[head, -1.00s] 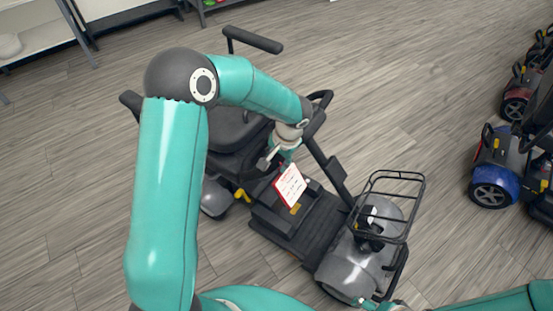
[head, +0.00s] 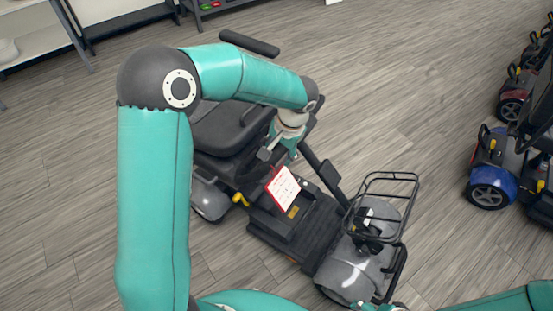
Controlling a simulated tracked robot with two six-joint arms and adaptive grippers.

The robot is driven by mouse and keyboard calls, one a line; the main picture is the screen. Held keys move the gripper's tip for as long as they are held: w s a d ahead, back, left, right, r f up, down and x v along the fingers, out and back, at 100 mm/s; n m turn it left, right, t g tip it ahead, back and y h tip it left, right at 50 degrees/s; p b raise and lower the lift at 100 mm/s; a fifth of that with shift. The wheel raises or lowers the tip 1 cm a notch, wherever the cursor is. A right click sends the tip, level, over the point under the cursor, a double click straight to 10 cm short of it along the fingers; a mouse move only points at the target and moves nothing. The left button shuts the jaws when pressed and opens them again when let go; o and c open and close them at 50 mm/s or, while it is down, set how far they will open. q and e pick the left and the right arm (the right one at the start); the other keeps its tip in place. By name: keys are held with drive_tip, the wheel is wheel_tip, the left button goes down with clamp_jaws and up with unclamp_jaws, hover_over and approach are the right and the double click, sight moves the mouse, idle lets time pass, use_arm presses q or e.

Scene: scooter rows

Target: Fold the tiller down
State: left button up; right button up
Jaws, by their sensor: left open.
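A grey and black mobility scooter stands on the floor in the middle, with its silver front cover (head: 350,275) at lower right. Its dark tiller (head: 331,175) slants from the front end up and left toward the seat. The tiller's top is mostly hidden behind my left forearm and wrist. My left gripper (head: 270,155) is open, beside the tiller's upper part and above the footwell. I cannot tell whether it touches the tiller. A white card with a red edge (head: 284,188) shows just below the gripper. My right arm (head: 500,301) lies along the bottom edge; its gripper's jaws cannot be made out.
A black wire basket (head: 388,181) is on the scooter's front. The seat (head: 225,130) is partly behind my left arm. Other scooters, one with a blue body (head: 482,172), line the right edge. Shelves (head: 35,42) stand at upper left. Floor is clear between the scooter rows.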

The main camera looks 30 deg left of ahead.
use_arm(q)
drive_tip(key=shift+v, duration=2.65)
